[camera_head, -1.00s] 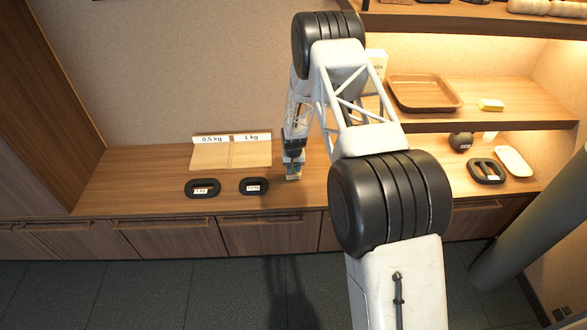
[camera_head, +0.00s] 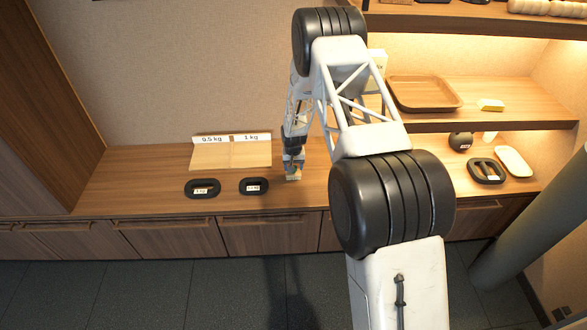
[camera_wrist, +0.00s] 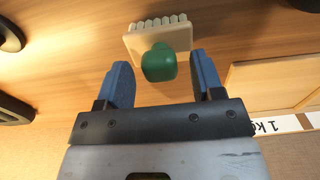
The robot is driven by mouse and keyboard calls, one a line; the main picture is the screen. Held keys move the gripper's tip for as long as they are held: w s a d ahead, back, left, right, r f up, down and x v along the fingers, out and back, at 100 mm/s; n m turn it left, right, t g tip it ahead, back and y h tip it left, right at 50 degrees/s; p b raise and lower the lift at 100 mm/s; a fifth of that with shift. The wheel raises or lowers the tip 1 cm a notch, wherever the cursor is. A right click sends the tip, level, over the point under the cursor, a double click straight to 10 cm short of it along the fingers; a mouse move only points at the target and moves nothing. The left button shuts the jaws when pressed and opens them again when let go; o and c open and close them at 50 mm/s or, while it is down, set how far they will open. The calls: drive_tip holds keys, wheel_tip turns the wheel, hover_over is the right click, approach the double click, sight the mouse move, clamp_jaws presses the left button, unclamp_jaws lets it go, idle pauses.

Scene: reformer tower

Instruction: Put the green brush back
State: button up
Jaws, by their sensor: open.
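The green brush shows in the wrist view as a rounded green handle (camera_wrist: 160,63) on a pale block with a scalloped edge. It sits on the wooden counter (camera_wrist: 80,60). My gripper (camera_wrist: 163,75) is open, its two blue fingers on either side of the green handle, with gaps showing between each finger and it. In the head view my gripper (camera_head: 292,173) is low over the counter, right of the labelled board; the brush is too small and covered there to make out clearly.
A wooden board (camera_head: 230,155) with "0.5 kg" and "1 kg" labels lies left of my gripper. Two black ring weights (camera_head: 202,188) (camera_head: 254,186) lie in front of it. A shelf at right holds a wooden tray (camera_head: 425,94) and a yellow block (camera_head: 491,105).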

wheel_tip(320, 180, up, 11)
drive_tip(key=shift+f, duration=0.2)
idle(0.4)
drive_tip(key=shift+r, duration=0.15)
idle(0.6)
drive_tip(key=s+d+r, duration=0.2)
drive_tip(key=s+r, duration=0.2)
drive_tip(key=r, duration=0.6)
drive_tip(key=s+d+r, duration=0.2)
drive_tip(key=s+r, duration=0.2)
drive_tip(key=r, duration=0.6)
drive_tip(key=s+d+r+t, duration=0.1)
drive_tip(key=s+d+r, duration=0.1)
drive_tip(key=s+r, duration=0.65)
drive_tip(key=s+d+r, duration=0.2)
drive_tip(key=s+r, duration=0.5)
drive_tip(key=r, duration=0.2)
drive_tip(key=s+d+r+t, duration=0.1)
drive_tip(key=s+r, duration=0.3)
drive_tip(key=s, duration=0.4)
drive_tip(key=s+d+r, duration=0.2)
drive_tip(key=s+r, duration=0.3)
drive_tip(key=s, duration=0.4)
drive_tip(key=s+d, duration=0.1)
drive_tip(key=s, duration=1.9)
drive_tip(key=shift+d+r+t, duration=0.2)
drive_tip(key=shift+r+t, duration=0.1)
drive_tip(key=shift+r, duration=0.1)
